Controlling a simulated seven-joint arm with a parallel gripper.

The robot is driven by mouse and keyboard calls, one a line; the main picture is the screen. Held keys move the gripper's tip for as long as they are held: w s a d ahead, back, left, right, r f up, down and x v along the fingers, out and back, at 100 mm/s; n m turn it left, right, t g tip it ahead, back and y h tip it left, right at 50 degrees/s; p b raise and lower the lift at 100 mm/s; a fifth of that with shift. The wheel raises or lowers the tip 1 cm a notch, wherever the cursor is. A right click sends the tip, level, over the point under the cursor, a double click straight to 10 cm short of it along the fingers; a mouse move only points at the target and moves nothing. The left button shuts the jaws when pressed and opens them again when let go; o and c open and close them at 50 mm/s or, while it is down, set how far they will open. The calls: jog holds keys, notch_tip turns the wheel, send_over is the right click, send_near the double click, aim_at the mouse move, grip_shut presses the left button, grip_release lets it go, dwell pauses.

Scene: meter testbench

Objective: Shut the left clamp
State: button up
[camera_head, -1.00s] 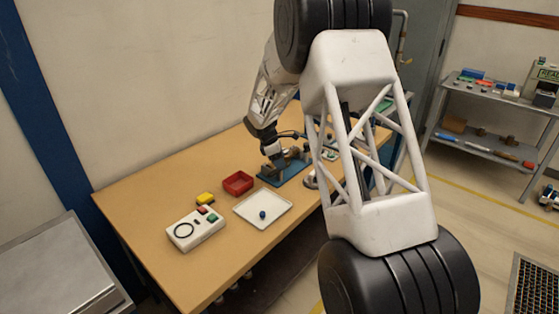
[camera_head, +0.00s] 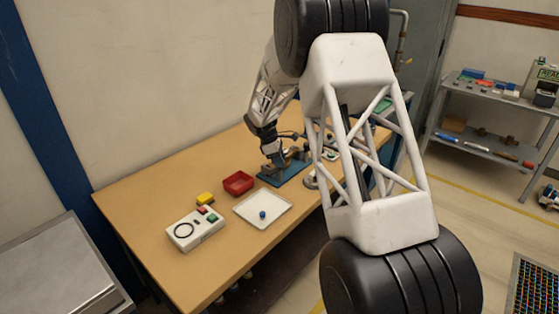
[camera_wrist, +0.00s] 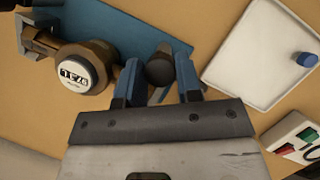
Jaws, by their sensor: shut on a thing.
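In the wrist view my gripper (camera_wrist: 158,74) has its two blue fingers on either side of a dark round knob (camera_wrist: 159,66), which I take to be the left clamp's handle. The fingers are shut on it. The knob sits over the edge of the blue base plate (camera_wrist: 120,30). A brown round meter (camera_wrist: 82,72) with a white numbered dial lies left of my fingers. In the head view my gripper (camera_head: 276,161) is down at the blue plate (camera_head: 286,178). The rest of the clamp is hard to make out there.
A red bin (camera_head: 238,182) stands left of the plate. A white tray (camera_head: 245,215) holds a blue knob (camera_head: 262,214). The table's near left part is clear.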

jog(key=m+g, duration=0.1)
jog(key=m, duration=0.3)
jog(key=shift+w+y, duration=0.1)
jog(key=shift+y, duration=0.3)
jog(key=m, duration=0.2)
jog(key=m+g+y, duration=0.1)
jog(key=m, duration=0.1)
jog(key=shift+r+g, duration=0.1)
jog(key=shift+g, duration=0.2)
jog(key=m+y, duration=0.1)
jog(key=m, duration=0.3)
jog(key=shift+d+g, duration=0.1)
jog(key=shift+g, duration=0.3)
jog(key=shift+m+y, duration=0.9)
jog(key=shift+m, duration=1)
jog(key=o, duration=0.9)
jog(key=shift+v, duration=3.85)
